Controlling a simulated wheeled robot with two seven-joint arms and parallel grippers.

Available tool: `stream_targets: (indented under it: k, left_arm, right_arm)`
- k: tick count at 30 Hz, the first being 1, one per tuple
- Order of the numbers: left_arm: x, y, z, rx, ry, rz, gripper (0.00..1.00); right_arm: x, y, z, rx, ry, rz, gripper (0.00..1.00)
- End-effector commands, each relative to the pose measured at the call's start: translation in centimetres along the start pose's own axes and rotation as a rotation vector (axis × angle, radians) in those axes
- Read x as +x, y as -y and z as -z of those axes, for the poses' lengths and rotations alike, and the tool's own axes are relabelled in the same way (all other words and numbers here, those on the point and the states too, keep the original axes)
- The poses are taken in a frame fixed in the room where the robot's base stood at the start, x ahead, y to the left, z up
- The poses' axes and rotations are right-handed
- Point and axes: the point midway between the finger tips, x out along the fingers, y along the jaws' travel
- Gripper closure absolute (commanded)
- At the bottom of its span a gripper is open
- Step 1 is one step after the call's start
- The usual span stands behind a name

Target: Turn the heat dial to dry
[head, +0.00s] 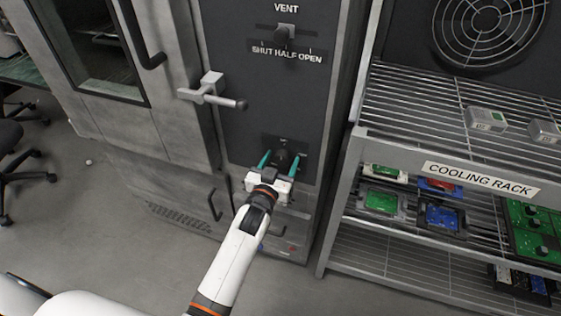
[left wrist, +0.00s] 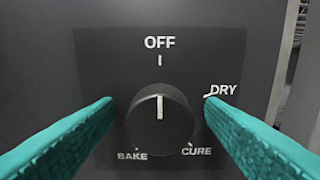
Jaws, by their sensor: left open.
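The heat dial (left wrist: 160,114) is a round dark knob on a dark panel. Its white pointer line points straight up at the OFF mark. DRY (left wrist: 222,90) is printed to the upper right of the knob, CURE to the lower right and BAKE to the lower left. In the head view the dial (head: 282,158) is small and low on the oven's front panel. My left gripper (head: 278,160) is open, with one teal finger on each side of the dial. In the left wrist view the fingers (left wrist: 158,125) show gaps to the knob. My right gripper is not in view.
A VENT slider (head: 284,34) sits higher on the panel, with a door latch (head: 212,90) to its lower left. A cooling rack (head: 349,185) with several circuit boards stands close on the right. Open floor lies to the left.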

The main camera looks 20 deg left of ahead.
Motion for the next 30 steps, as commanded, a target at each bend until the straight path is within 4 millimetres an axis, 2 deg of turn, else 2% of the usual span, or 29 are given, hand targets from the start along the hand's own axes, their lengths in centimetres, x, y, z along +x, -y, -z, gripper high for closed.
stream_targets:
  k: [8,16,23,30]
  left_arm:
    - [0.12,0.00,0.03,0.000,-0.001,0.000,0.36]
    - [0.10,0.00,0.03,0.000,0.000,0.000,0.79]
    - [0.09,0.02,0.00,0.016,0.000,0.000,0.80]
    - [0.09,0.07,-0.06,0.118,0.000,0.000,0.80]
  right_arm:
    - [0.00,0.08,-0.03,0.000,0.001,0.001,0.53]
    - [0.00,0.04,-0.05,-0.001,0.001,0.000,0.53]
    - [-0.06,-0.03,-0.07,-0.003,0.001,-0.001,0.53]
    - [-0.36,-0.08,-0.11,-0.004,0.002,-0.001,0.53]
